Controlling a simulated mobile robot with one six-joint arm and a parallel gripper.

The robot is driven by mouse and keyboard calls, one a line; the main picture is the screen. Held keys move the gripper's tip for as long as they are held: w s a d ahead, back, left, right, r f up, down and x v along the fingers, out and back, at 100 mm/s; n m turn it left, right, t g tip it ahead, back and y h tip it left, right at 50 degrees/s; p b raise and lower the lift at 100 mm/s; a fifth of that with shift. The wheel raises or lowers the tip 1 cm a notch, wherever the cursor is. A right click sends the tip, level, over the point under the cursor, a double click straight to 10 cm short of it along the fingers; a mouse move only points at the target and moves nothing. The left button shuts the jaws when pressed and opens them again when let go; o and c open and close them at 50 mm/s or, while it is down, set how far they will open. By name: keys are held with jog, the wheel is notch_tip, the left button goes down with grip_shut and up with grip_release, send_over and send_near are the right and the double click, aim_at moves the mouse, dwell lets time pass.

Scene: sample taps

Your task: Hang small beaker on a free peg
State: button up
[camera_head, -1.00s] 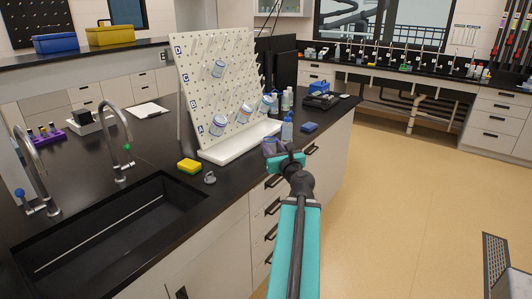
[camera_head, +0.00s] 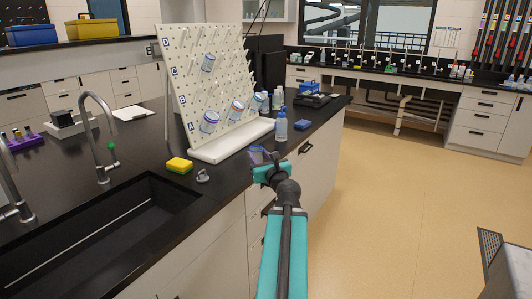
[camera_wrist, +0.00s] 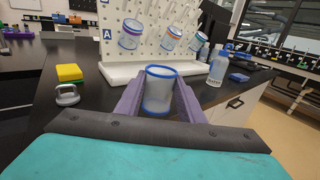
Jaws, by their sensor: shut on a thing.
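My gripper (camera_wrist: 160,97) is shut on a small clear beaker (camera_wrist: 161,92) with blue rims, seen between the two purple fingers in the wrist view. In the head view my gripper (camera_head: 264,160) is in front of the counter edge, near the pegboard's base, and the beaker is mostly hidden there. The white pegboard (camera_head: 207,52) stands on the counter with rows of pegs marked by letters on its left edge. Many pegs are bare.
A yellow sponge (camera_head: 179,165) and a grey weight-like object (camera_head: 203,176) lie left of my gripper, near the sink (camera_head: 110,240). A wash bottle (camera_head: 281,125) and a blue block (camera_head: 302,124) stand to the right. A faucet (camera_head: 100,140) rises at the left.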

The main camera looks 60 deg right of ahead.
jog(key=shift+r, duration=0.1)
dwell(0.3)
jog(key=shift+w+d+r+p, duration=0.1)
jog(key=shift+w+d+p, duration=0.35)
jog(key=shift+p, duration=0.75)
jog(key=w+d+p, duration=0.1)
jog(key=p, duration=0.2)
jog(key=shift+d, duration=0.15)
jog(key=shift+w+d+f+p, duration=0.1)
jog(key=shift+w+d+f, duration=0.2)
jog(key=shift+w+d, duration=1.15)
jog(key=shift+w+d+f+p, duration=0.1)
jog(key=shift+w+d+f, duration=0.2)
jog(key=shift+w+d, duration=1.1)
jog(key=shift+w+d+f+p, duration=0.1)
jog(key=shift+w+d+f, duration=0.2)
jog(key=shift+w+d, duration=1.15)
jog(key=shift+s+d, duration=0.4)
jog(key=shift+d, duration=0.05)
jog(key=shift+w+d, duration=0.15)
jog(key=shift+d, duration=0.05)
jog(key=shift+w+d+f, duration=0.15)
jog(key=shift+f, duration=1.6)
jog(key=shift+f, duration=0.2)
